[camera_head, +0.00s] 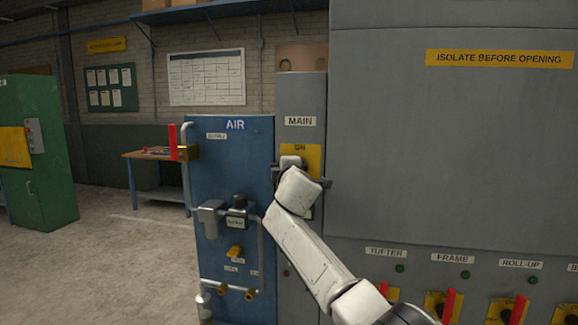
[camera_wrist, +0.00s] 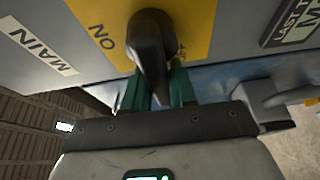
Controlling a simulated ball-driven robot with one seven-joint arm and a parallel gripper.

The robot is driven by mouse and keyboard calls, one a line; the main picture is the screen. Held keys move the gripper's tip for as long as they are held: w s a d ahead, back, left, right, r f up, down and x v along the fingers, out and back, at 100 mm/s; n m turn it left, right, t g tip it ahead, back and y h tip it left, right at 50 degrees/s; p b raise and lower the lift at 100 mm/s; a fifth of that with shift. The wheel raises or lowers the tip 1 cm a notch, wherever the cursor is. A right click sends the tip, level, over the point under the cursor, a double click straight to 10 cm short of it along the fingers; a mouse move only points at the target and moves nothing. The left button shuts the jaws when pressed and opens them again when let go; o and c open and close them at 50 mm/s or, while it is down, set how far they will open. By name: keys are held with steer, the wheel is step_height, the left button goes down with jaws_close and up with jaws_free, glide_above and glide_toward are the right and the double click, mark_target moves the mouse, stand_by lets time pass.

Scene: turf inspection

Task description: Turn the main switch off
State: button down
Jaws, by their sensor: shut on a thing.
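The main switch is a black handle (camera_wrist: 152,45) on a yellow plate (camera_wrist: 195,25) marked ON, with OFF partly hidden beside the handle in the wrist view. In the head view the yellow plate (camera_head: 313,155) is on the narrow grey cabinet under the MAIN label (camera_head: 300,121). My gripper (camera_wrist: 158,88) has its green fingers closed on either side of the handle's near end. In the head view my wrist and arm cover the handle and most of the plate's lower part. The handle's exact angle between ON and OFF is hard to tell.
A blue AIR panel (camera_head: 230,165) with pipes, valves and a red lever (camera_head: 173,142) stands just left. A large grey cabinet (camera_head: 450,150) is at the right, with red-handled switches (camera_head: 449,305) low on it. A green cabinet (camera_head: 50,180) stands far left. The floor between is open.

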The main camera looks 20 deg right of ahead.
stand_by(0.4)
steer(key=c, duration=1)
jaws_free()
steer(key=v, duration=1)
steer(key=shift+s+b, duration=0.35)
steer(key=shift+s, duration=0.05)
